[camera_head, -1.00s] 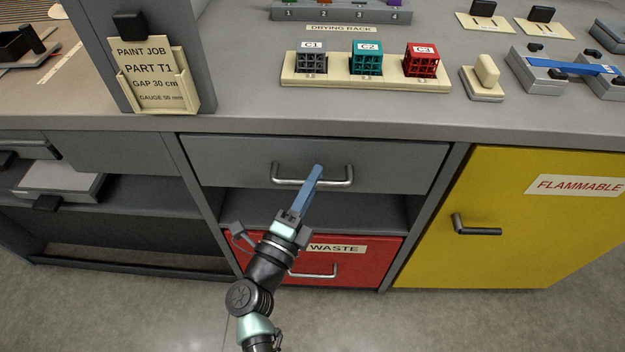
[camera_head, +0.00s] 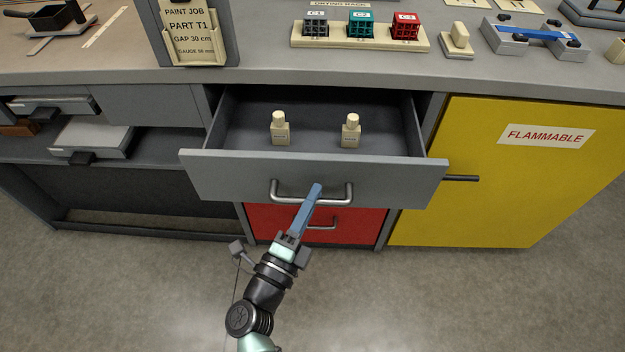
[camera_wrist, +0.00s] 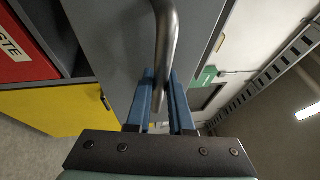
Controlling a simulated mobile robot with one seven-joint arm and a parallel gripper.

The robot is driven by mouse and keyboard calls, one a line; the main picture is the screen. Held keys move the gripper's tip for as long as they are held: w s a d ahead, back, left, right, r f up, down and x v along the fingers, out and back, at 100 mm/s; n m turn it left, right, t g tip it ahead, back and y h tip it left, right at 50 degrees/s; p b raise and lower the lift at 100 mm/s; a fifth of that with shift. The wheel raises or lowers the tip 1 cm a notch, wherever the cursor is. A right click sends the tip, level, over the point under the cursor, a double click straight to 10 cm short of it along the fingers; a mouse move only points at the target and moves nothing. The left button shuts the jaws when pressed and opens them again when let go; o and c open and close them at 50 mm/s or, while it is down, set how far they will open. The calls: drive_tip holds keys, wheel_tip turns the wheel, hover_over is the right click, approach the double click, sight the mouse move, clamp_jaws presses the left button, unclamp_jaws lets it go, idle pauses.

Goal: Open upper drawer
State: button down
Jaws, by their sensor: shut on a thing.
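The upper drawer (camera_head: 230,178) is a grey drawer, pulled well out of the cabinet in the head view. Two cream bottles, one left (camera_head: 280,130) and one right (camera_head: 351,131), stand upright inside it. Its metal bar handle (camera_head: 283,196) is on the front panel. My gripper (camera_head: 316,190), with blue fingers, is shut on the handle near its middle. In the wrist view the handle (camera_wrist: 165,50) runs between the two blue fingers of my gripper (camera_wrist: 164,100), and the grey drawer front lies behind it.
A red drawer (camera_head: 350,225) is below, partly hidden by the open drawer. A yellow cabinet door marked FLAMMABLE (camera_head: 500,190) is at right; its handle (camera_head: 462,178) is close to the drawer's right corner. The counter holds a rack (camera_head: 357,42) with three coloured cubes.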

drive_tip(key=s+p, duration=0.3)
drive_tip(key=s, duration=0.9)
drive_tip(key=shift+s+a, duration=0.4)
drive_tip(key=shift+a, duration=0.05)
drive_tip(key=c, duration=0.8)
unclamp_jaws()
drive_tip(key=b+v, duration=0.1)
drive_tip(key=v, duration=1.2)
